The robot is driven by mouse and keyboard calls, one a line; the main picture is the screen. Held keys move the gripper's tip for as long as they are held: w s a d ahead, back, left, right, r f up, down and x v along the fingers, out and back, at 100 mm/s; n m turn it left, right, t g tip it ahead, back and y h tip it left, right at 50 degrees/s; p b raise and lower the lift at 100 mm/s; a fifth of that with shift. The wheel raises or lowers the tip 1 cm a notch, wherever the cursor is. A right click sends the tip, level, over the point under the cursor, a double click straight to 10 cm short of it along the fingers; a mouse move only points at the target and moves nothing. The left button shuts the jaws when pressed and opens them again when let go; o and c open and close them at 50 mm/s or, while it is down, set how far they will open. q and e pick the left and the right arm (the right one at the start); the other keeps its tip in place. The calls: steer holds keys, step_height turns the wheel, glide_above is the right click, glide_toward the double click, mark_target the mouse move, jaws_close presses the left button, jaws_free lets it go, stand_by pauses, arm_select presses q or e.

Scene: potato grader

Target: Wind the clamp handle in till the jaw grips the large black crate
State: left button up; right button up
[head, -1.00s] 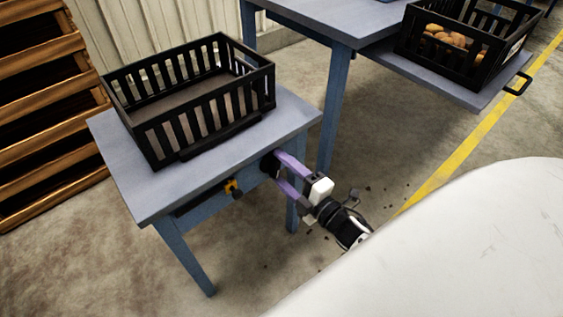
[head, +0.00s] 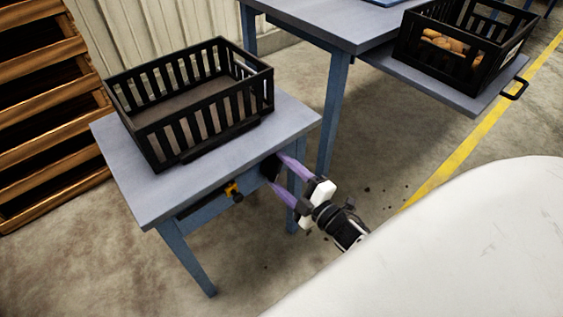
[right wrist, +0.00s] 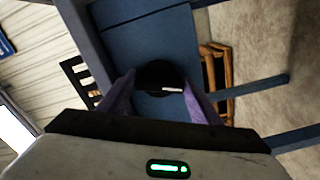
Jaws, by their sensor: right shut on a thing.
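The large black crate (head: 160,133), slatted and empty, sits on a small blue table (head: 150,200). A low dark bar (head: 222,139), apparently the clamp jaw, lies along the crate's near lower side; I cannot tell whether it touches. The clamp handle, a round black knob with a white mark (right wrist: 155,76), is at the table's front edge. My right gripper (head: 273,168) is shut on this knob, its purple fingers on either side; the fingers also show in the right wrist view (right wrist: 160,88). The fingers partly hide the knob in the head view. My left gripper is out of view.
A second black crate with potatoes (head: 447,40) stands on a blue shelf at upper right. Wooden pallets (head: 45,110) are stacked at left. The floor beside the table is open.

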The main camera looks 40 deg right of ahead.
steer(key=o, duration=1.1)
steer(key=shift+c, duration=0.2)
arm_select(q)
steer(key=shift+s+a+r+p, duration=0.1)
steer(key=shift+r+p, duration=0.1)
steer(key=shift+p, duration=0.5)
arm_select(e)
steer(key=s, duration=1)
steer(key=shift+s+d, duration=0.15)
steer(key=shift+d, duration=0.25)
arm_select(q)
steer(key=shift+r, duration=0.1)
